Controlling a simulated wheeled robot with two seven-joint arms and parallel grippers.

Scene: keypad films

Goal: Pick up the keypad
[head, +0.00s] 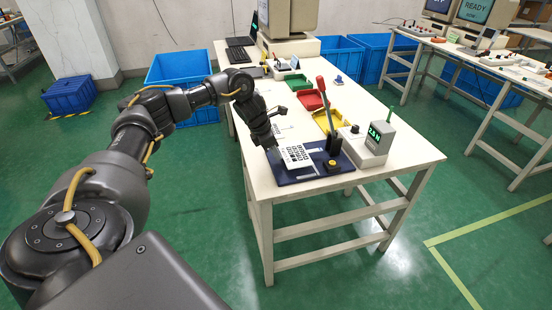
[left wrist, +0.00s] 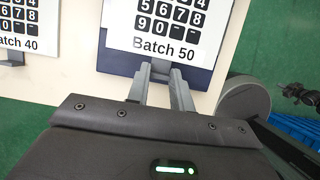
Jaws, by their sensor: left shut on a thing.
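The keypad film marked "Batch 50" (left wrist: 165,22) is a white sheet with black keys. It also shows in the head view (head: 297,155), on the dark blue board (head: 285,176) near the table's front end. My left gripper (left wrist: 162,70) is shut on the near edge of this keypad, below its label; in the head view the gripper (head: 275,149) is at the keypad's left edge. I cannot tell whether the sheet is lifted off the board. A second keypad marked "Batch 40" (left wrist: 28,22) lies on the table to the left in the wrist view. My right gripper is not in view.
Red (head: 311,101) and yellow trays lie farther back. The front right table corner is clear.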

